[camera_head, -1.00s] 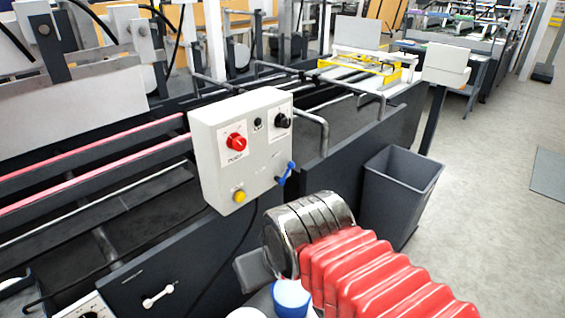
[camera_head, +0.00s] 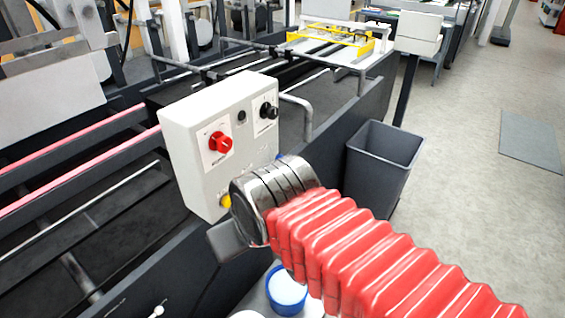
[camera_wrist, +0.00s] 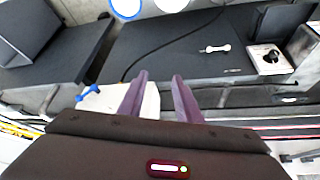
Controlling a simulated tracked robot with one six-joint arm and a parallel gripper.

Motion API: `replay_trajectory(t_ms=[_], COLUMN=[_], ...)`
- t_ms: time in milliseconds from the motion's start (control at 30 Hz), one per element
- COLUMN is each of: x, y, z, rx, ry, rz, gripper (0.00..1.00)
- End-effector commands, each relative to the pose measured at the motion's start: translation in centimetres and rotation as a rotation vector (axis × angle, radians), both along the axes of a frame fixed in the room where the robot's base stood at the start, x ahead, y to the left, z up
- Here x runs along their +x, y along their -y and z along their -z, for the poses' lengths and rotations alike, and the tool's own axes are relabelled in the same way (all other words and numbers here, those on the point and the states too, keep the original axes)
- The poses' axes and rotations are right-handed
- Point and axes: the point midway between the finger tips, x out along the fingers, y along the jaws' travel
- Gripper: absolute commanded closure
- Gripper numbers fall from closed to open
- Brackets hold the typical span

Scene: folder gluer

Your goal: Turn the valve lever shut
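The blue valve lever (camera_wrist: 88,93) shows in the wrist view at the edge of a pale control box (camera_wrist: 115,99), left of my fingers and apart from them.
A bent grey pipe rail (camera_head: 302,112) stands beside the box. A dark grey bin (camera_head: 383,160) stands on the floor to the right. The machine's dark side panel (camera_wrist: 165,45) carries a white handle (camera_wrist: 215,48) and a black knob (camera_wrist: 272,55).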

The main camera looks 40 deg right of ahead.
Motion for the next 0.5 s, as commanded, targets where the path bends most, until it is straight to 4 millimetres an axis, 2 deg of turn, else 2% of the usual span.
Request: replay_trajectory(t_ms=[100, 267, 500], x=[0.0, 0.0, -0.1], y=[0.0, 0.0, 0.2], z=[0.0, 0.2, 2.7], rx=[0.0, 0.013, 0.167], ry=[0.0, -0.011, -0.137], rz=[0.0, 0.014, 0.168], gripper=[0.69, 0.61, 0.61])
